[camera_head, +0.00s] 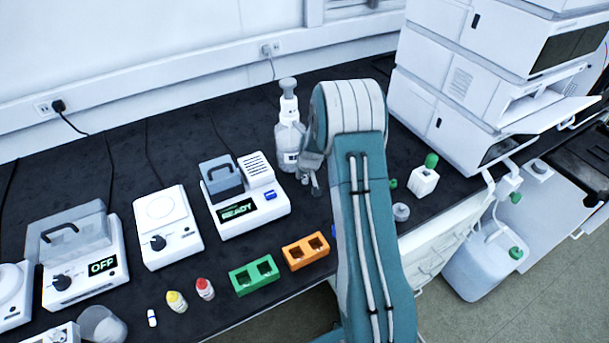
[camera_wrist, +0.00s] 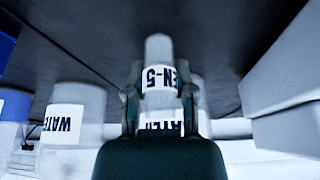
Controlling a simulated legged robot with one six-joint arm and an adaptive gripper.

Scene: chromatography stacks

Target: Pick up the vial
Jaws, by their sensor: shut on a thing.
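My gripper (camera_wrist: 161,88) is shut on a small pale vial (camera_wrist: 158,50), with one finger on each side of it in the wrist view. The vial has a white label with dark print, which reads in part "EN-5" upside down. Its lower part in the picture is hidden by my gripper's body. In the head view my gripper (camera_head: 311,172) is beside the tall white dispenser bottle (camera_head: 289,130), and the vial cannot be made out there.
A green rack (camera_head: 254,277), an orange rack (camera_head: 306,251) and a device reading "READY" (camera_head: 245,203) are left of my arm. Chromatography stacks (camera_head: 470,75) stand at right. A bottle labelled "WATER" (camera_wrist: 72,117) is close by in the wrist view.

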